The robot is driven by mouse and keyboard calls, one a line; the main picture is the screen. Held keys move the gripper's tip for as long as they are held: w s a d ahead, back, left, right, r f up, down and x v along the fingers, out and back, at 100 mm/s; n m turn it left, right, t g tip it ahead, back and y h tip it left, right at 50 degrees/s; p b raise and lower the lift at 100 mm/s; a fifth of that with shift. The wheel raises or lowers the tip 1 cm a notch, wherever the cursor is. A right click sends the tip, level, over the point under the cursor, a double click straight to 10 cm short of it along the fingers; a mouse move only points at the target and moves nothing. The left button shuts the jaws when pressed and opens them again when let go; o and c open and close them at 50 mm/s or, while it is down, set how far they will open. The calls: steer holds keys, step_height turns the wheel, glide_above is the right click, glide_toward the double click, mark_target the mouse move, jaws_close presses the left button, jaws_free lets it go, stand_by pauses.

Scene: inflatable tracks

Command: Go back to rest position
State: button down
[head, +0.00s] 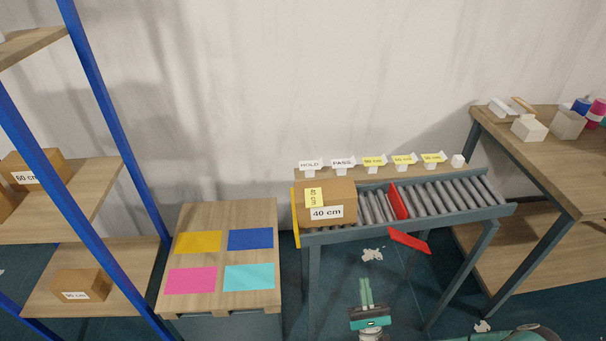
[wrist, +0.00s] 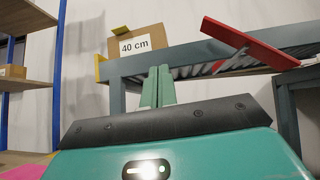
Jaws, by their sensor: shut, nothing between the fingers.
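My gripper (head: 366,292) shows at the bottom of the head view, low in front of the roller conveyor (head: 455,196). Its two green fingers are together with nothing between them. In the wrist view the gripper (wrist: 158,86) points up toward the conveyor frame, apart from it. A cardboard box labelled 40 cm (head: 326,201) sits at the left end of the conveyor, with a yellow note on it. The box also shows in the wrist view (wrist: 150,45).
A red flap (head: 409,241) juts from the conveyor's front. A pallet table with coloured squares (head: 218,207) stands left of the conveyor, beside a blue-framed shelf (head: 100,180) with boxes. A wooden workbench (head: 545,150) stands at right. White scraps (head: 372,255) lie on the floor.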

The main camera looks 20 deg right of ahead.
steer(key=s+a+r+n+g+y, duration=0.1)
steer(key=a+r+n+g+y, duration=0.7)
steer(key=n+g, duration=0.6)
steer(key=s+a+r+n+g+y, duration=0.1)
steer(key=a+r+n+g+y, duration=0.45)
steer(key=n+g+y, duration=0.75)
steer(key=s+a+r+n+t+h, duration=0.1)
steer(key=r+n+t+h, duration=0.1)
steer(key=r+h, duration=0.3)
steer(key=s+a+r+n+t+h, duration=0.1)
steer(key=r+n+h, duration=0.3)
steer(key=r, duration=0.5)
steer(key=s+a+r+n+t+h, duration=0.1)
steer(key=a+r+n+t+h, duration=0.1)
steer(key=r+h, duration=0.5)
steer(key=shift+a+r+n+t, duration=0.25)
steer(key=shift+n+t, duration=0.25)
steer(key=shift+n, duration=0.2)
